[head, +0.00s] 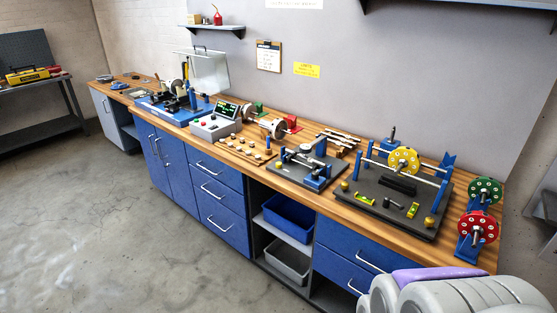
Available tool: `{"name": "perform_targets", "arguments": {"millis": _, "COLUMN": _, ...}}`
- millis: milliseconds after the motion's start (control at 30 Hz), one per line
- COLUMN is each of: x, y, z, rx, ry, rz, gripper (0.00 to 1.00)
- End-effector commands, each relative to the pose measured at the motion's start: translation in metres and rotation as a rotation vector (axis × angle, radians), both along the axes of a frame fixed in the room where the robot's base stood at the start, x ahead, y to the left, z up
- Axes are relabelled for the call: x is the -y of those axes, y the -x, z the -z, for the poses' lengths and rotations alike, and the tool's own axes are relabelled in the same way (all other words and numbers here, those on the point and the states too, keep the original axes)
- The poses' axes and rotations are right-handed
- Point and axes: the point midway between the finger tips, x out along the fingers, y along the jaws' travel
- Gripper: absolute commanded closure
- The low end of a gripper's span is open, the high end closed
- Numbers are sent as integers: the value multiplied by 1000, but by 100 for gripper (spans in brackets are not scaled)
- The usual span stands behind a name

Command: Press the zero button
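A grey control console (212,127) with a dark lit display (226,109) stands on the wooden workbench, left of centre. Several small coloured buttons sit on its sloped front. They are too small for me to read, so I cannot tell which one is the zero button. My gripper is not in view. Only grey and purple parts of my own arm show at the bottom right, far from the console.
The workbench (345,215) runs along the wall. A blue machine with a raised clear cover (208,72) stands left of the console. Small weights, a dark fixture (306,165) and a stand with a yellow rotor disc (404,160) lie to the right. The floor (120,230) in front is clear.

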Motion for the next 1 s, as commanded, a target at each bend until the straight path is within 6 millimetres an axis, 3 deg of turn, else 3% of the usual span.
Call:
{"name": "perform_targets", "arguments": {"millis": 200, "x": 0, "y": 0, "z": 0, "rx": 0, "ry": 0, "rz": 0, "gripper": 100}}
{"name": "perform_targets", "arguments": {"millis": 1000, "x": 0, "y": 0, "z": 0, "rx": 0, "ry": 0, "rz": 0, "gripper": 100}}
